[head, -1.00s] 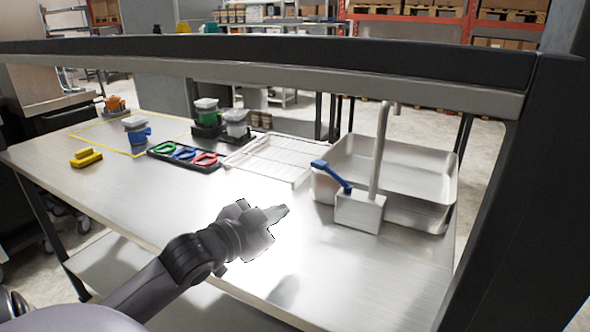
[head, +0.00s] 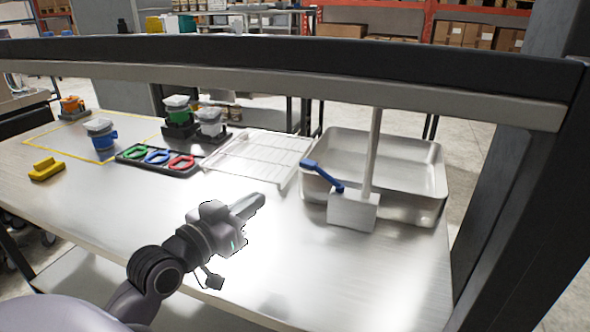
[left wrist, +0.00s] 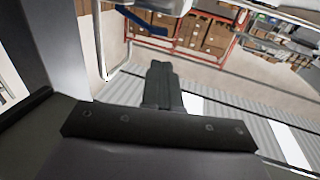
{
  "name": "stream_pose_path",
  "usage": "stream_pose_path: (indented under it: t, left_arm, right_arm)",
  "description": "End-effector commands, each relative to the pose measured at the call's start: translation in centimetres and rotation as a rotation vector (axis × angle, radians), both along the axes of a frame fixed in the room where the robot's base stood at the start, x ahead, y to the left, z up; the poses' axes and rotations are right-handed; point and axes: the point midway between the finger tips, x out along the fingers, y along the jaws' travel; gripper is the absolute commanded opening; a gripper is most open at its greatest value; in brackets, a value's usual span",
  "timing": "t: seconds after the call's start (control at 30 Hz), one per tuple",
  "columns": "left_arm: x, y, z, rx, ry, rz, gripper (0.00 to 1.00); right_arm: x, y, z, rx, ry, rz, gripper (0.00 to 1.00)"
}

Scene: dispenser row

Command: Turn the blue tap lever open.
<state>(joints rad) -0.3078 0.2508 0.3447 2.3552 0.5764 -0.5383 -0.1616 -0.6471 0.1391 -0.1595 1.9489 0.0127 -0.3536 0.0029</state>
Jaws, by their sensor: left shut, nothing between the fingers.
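The blue tap lever (head: 322,174) sticks up and to the left from the white tap block (head: 353,211), in front of the metal sink. A grey spout (head: 372,150) rises from the block; its top is hidden behind the frame beam. My left gripper (head: 258,201) is shut and empty above the table, left of and nearer than the lever, not touching it. In the left wrist view the shut fingers (left wrist: 161,72) point towards a blue bar (left wrist: 145,24), which looks like the lever. My right gripper is not in view.
A dark beam (head: 280,75) crosses the head view. The metal sink (head: 430,170) is behind the tap and a wire rack (head: 255,155) left of it. A tray with green, blue and red rings (head: 157,158), lidded containers and a yellow block (head: 46,170) are further left. The front table is clear.

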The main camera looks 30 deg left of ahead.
Motion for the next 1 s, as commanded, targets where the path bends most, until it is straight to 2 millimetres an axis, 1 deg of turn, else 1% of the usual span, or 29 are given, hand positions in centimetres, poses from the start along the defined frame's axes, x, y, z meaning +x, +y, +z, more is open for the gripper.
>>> stream_pose_path:
  t: [0.17, 0.8, 1.0]
  left_arm:
    - [1.8, -0.1, 0.2, -0.002, -0.002, 0.000, 0.00]
    - [11.4, -0.4, 0.2, 0.000, 0.000, -0.001, 0.00]
    - [13.1, -0.5, 0.1, 0.001, 0.000, -0.001, 0.00]
  right_arm:
    - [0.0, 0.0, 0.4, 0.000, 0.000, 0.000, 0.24]
    - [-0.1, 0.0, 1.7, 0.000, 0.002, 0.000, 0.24]
    - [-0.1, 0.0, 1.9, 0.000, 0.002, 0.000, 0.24]
